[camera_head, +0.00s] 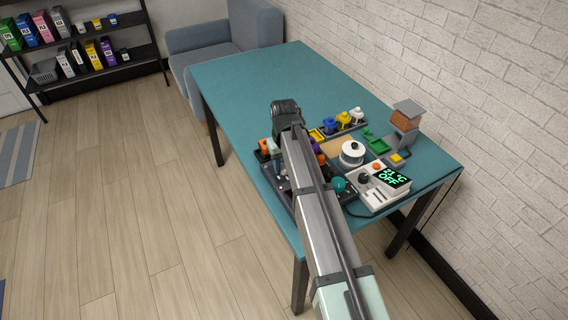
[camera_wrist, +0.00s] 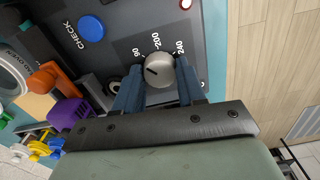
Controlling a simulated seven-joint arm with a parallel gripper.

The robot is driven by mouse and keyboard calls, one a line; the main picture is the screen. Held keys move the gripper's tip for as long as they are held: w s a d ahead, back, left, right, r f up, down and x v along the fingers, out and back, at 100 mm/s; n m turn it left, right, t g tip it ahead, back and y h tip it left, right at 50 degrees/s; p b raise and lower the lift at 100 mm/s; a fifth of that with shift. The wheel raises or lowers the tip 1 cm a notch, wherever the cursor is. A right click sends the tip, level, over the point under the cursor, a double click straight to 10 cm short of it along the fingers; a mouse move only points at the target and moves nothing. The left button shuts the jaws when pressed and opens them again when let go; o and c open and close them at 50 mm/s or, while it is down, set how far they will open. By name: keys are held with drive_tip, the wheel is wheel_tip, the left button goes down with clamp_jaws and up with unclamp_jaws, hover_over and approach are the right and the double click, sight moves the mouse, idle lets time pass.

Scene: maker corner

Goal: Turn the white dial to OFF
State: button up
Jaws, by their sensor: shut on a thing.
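The pale grey-white dial (camera_wrist: 159,71) is on a dark panel in the wrist view, with 90, 200 and 240 printed around its upper side. Its dark pointer mark is on the left part of its face, pointing left and a little below the 90. No OFF label shows on the panel; the area beside the left finger is partly hidden. My gripper (camera_wrist: 159,80) has its two blue fingers on either side of the dial and is shut on it. In the head view my arm hides the dial and fingers.
A blue CHECK button (camera_wrist: 90,28), an orange lever (camera_wrist: 62,80) and a purple part (camera_wrist: 70,113) are left of the dial. In the head view, a white unit (camera_head: 378,190) reading 21 °C OFF stands to the right. The teal table (camera_head: 250,75) is clear at its far end.

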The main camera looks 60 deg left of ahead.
sight(284, 166)
drive_tip(key=n, duration=0.5)
drive_tip(key=shift+n, duration=2.5)
drive_tip(key=o, duration=1.1)
drive_tip(key=shift+c, duration=0.2)
wheel_tip(284, 166, up, 14)
drive_tip(key=shift+f, duration=0.15)
